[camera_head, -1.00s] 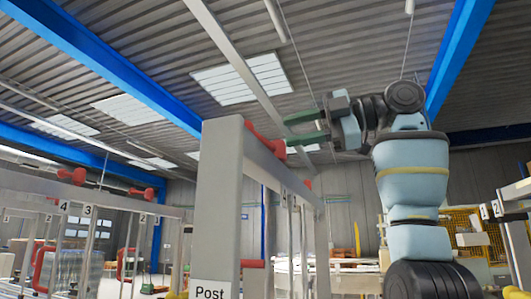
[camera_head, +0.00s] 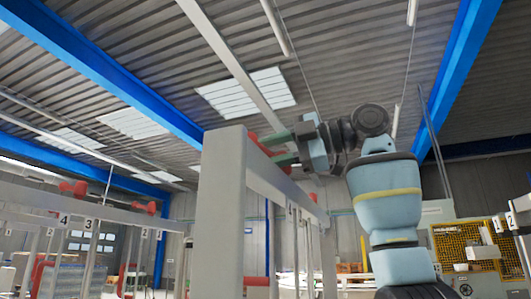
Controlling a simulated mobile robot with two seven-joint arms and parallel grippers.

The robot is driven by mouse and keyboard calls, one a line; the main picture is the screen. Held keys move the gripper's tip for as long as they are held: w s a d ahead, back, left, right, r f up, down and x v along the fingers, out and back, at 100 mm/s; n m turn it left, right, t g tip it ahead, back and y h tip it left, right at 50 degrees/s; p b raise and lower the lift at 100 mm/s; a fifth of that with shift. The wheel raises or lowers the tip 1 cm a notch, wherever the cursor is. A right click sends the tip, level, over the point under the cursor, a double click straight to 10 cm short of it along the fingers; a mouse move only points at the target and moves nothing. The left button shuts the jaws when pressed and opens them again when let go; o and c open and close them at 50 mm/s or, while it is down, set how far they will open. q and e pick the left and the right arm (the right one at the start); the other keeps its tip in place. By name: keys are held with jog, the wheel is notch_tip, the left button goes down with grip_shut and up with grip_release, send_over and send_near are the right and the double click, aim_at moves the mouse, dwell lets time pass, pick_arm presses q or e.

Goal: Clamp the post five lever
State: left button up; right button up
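No number for this post is readable in the head view. My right gripper (camera_head: 269,148) reaches in from the right at the lever. Its two green fingers are apart, one above the other, and overlap the lever in the picture. I cannot tell whether they touch it. My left gripper is out of view.
A grey rail (camera_head: 285,190) runs back from the post. Other red levers (camera_head: 74,188) sit on a numbered rail at the left. A yellow mesh guard (camera_head: 457,245) and a machine stand at the right. Blue beams cross the ceiling.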

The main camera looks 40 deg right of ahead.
jog(key=shift+w+a+f, duration=0.1)
jog(key=shift+w+a, duration=0.2)
jog(key=shift+w, duration=0.2)
grip_shut()
